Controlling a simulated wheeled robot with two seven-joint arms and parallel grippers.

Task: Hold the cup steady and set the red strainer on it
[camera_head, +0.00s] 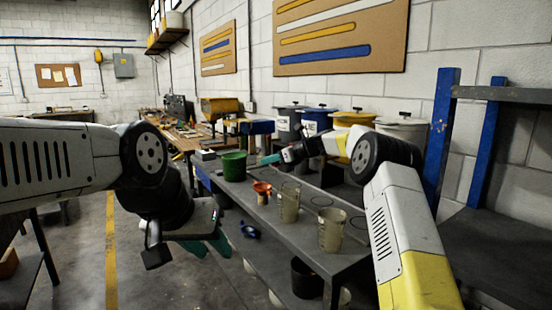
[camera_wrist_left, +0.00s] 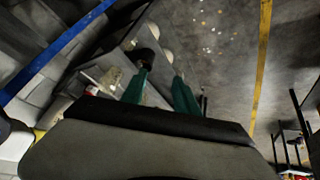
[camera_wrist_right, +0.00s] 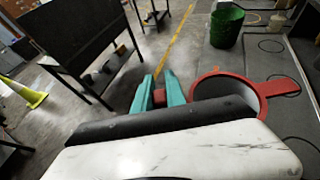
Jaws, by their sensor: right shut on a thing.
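My right gripper (camera_head: 264,159) is above the bench, its fingers pointing left. In the right wrist view it is shut on a red handle (camera_wrist_right: 158,98). The round red strainer (camera_wrist_right: 236,92), a hollow ring with another handle on its far side, sits right beside the fingers. In the head view a small red-orange object (camera_head: 262,187) shows below the fingertips; I cannot tell whether it is the strainer. Two beige see-through cups (camera_head: 288,204) (camera_head: 331,231) stand upright on the bench. My left gripper (camera_head: 208,248) is open and empty, low in front of the bench, its fingers apart.
A green bucket (camera_head: 234,166) stands on the bench beyond the cups; it also shows in the right wrist view (camera_wrist_right: 226,27). Dark rings mark the grey bench top (camera_head: 300,232). Lidded bins (camera_head: 352,119) line the wall. A blue-posted rack (camera_head: 440,130) stands at the right.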

